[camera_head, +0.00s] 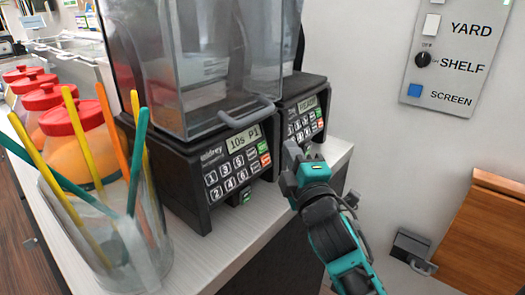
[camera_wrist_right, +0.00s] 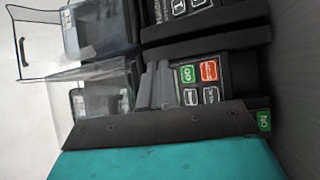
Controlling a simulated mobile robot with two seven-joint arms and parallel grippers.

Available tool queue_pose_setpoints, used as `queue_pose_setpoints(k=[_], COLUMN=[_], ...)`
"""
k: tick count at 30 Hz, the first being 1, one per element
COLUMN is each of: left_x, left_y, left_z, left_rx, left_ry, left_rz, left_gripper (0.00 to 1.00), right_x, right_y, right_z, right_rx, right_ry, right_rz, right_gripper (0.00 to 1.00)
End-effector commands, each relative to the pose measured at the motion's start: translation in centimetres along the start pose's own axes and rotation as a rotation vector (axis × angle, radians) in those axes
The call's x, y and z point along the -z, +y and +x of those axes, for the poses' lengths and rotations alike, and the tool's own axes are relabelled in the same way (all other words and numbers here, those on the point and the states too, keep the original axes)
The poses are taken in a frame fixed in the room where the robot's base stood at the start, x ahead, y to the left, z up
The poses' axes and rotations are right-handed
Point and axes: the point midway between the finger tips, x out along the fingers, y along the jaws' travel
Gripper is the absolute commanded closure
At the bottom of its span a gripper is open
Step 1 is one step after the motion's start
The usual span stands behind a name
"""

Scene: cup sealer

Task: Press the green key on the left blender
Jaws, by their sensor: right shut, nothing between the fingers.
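The left blender (camera_head: 194,168) stands on the counter with a clear jug on top, and its display reads "10s P1". Its green key (camera_head: 263,148) is at the upper right of the keypad, above a red key. The green key also shows in the right wrist view (camera_wrist_right: 187,73), beside the red key (camera_wrist_right: 209,71). My right gripper (camera_head: 291,165) is shut and empty, just right of the left blender's keypad. Its fingers (camera_wrist_right: 157,85) appear beside the green key in the wrist view; I cannot tell whether they touch the panel. My left gripper is not in view.
The right blender (camera_head: 302,118) stands close behind my right gripper. A glass of coloured straws (camera_head: 115,235) and red-lidded jars (camera_head: 75,130) are on the left. A switch panel (camera_head: 445,55) is on the wall. The counter in front of the left blender is clear.

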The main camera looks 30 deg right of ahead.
Motion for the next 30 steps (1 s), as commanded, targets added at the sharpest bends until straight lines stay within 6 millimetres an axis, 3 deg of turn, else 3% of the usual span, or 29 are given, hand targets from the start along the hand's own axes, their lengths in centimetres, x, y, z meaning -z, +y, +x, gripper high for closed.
queue_pose_setpoints(k=[10,30], left_x=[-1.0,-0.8], left_y=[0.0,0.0], left_z=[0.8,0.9], left_rx=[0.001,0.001], left_ry=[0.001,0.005], left_rz=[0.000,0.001], left_gripper=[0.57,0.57], right_x=[1.8,2.0], right_y=[-1.8,-2.0], right_z=[2.5,2.7], right_rx=[-0.001,0.000], right_ry=[0.000,0.000], right_rz=[0.000,-0.001], right_gripper=[1.00,1.00])
